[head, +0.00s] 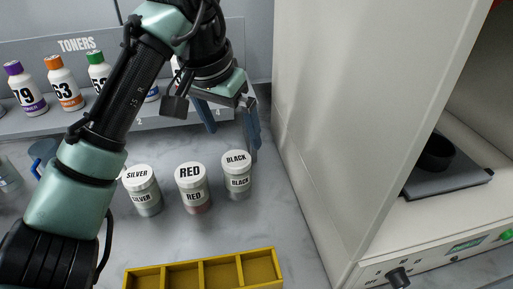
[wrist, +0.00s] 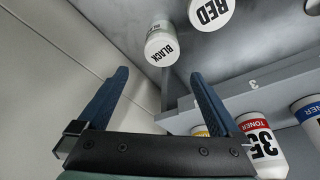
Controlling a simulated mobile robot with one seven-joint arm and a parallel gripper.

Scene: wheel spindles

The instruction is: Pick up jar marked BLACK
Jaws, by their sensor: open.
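The jar marked BLACK (head: 238,177) stands upright on the grey counter, rightmost of three white-lidded jars. In the wrist view the BLACK jar (wrist: 161,45) shows at the top, beyond the fingertips. My gripper (head: 231,125) is open and empty, behind and above the BLACK jar in the head view. Its two blue fingers (wrist: 158,80) are spread apart in the wrist view, with nothing between them.
The RED jar (head: 194,188) and SILVER jar (head: 142,190) stand to the left. A yellow divided tray (head: 205,270) lies in front. A tall cabinet wall (head: 340,120) is close on the right. A toner shelf (head: 40,116) with bottles runs behind.

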